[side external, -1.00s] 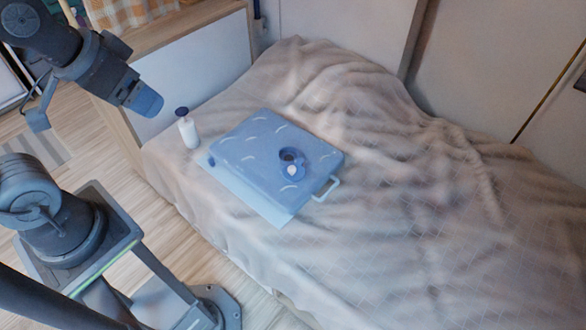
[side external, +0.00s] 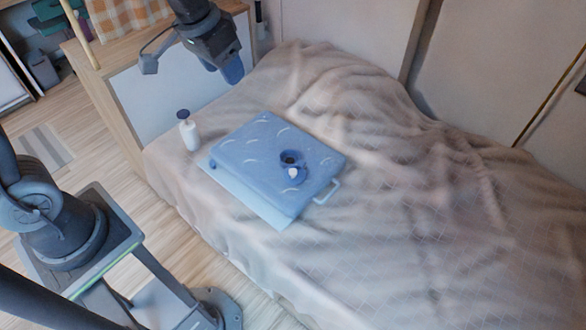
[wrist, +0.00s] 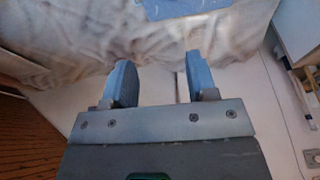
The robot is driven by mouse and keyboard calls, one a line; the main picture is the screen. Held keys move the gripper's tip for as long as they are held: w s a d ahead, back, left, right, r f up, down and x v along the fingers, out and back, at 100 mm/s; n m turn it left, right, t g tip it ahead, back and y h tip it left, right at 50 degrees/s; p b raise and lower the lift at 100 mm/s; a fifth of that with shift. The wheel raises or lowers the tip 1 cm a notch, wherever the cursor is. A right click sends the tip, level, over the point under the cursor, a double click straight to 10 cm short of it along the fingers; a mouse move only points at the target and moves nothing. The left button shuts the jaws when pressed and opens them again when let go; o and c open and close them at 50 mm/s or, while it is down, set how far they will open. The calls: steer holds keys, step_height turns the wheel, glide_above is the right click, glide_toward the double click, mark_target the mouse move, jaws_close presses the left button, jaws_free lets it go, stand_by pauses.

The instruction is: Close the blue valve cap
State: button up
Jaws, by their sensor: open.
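A flat blue inflatable-looking cushion (side external: 255,145) with pale curved marks lies on the bed. On its near right part sits a round blue valve (side external: 289,158) with a dark opening, and the blue valve cap (side external: 294,175) with a pale centre lies beside the opening, apparently flipped back. My gripper (side external: 233,74) hangs in the air beyond the cushion's far left side, well away from the valve. In the wrist view its two blue fingers (wrist: 160,78) are apart with nothing between them. Part of the cushion (wrist: 180,8) shows at the top there; the valve is out of that view.
A white bottle with a dark cap (side external: 189,133) stands left of the cushion. A pale blue sheet (side external: 245,197) shows under the cushion's near edge, and a light handle (side external: 328,193) is at its right. The rumpled beige bedspread (side external: 420,220) is otherwise clear.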

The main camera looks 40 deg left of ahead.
steer(key=w+d+f+g, duration=0.2)
steer(key=w+f, duration=0.9)
steer(key=m+g, duration=0.1)
glide_above(293, 171)
step_height(293, 171, down, 16)
step_height(293, 171, down, 14)
steer(key=shift+r, duration=0.15)
jaws_close()
